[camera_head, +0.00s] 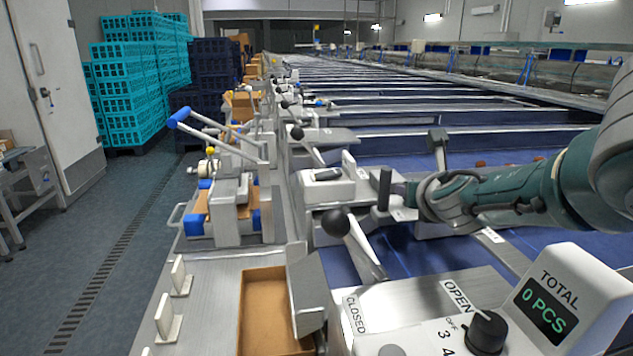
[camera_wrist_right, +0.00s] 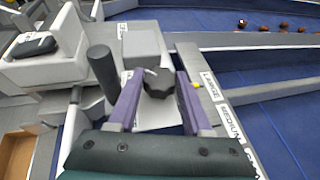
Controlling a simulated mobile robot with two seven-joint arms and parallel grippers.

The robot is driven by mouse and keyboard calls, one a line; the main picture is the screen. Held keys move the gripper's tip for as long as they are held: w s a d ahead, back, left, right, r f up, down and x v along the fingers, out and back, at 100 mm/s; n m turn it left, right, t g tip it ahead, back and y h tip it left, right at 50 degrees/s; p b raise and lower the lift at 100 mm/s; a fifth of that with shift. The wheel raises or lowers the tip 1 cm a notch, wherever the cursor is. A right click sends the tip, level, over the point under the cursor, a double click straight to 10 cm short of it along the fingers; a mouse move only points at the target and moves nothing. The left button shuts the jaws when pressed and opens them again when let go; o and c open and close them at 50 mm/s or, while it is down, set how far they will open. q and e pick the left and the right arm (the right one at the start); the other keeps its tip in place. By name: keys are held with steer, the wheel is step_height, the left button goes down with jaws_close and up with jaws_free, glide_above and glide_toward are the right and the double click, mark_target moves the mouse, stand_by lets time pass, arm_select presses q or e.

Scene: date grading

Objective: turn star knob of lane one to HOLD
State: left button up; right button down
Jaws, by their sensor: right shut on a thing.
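The star knob (camera_wrist_right: 158,83) is a small dark lobed knob on a light block in the right wrist view, with a small pale mark at its upper left. My right gripper (camera_wrist_right: 158,92) has its purple fingers on either side of the knob, shut on it. In the head view my right arm comes in from the right and its gripper (camera_head: 410,193) is at the lane's near end, where the knob is mostly hidden. No HOLD lettering is readable. My left gripper is in neither view.
A dark upright cylinder (camera_wrist_right: 103,72) stands close left of the gripper. A rail label reads LARGE and MEDIUM (camera_wrist_right: 221,105). A ball-ended lever (camera_head: 338,222) and a counter box (camera_head: 553,303) reading 0 PCS are in front. Blue lanes run behind, with several dates (camera_wrist_right: 285,26).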

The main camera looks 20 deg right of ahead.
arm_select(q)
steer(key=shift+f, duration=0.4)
arm_select(e)
steer(key=shift+w+a+m+g+h, duration=0.1)
steer(key=shift+m+g+h, duration=0.2)
steer(key=shift+m+h, duration=0.25)
steer(key=shift+c, duration=1.6)
jaws_free()
steer(key=shift+r, duration=0.1)
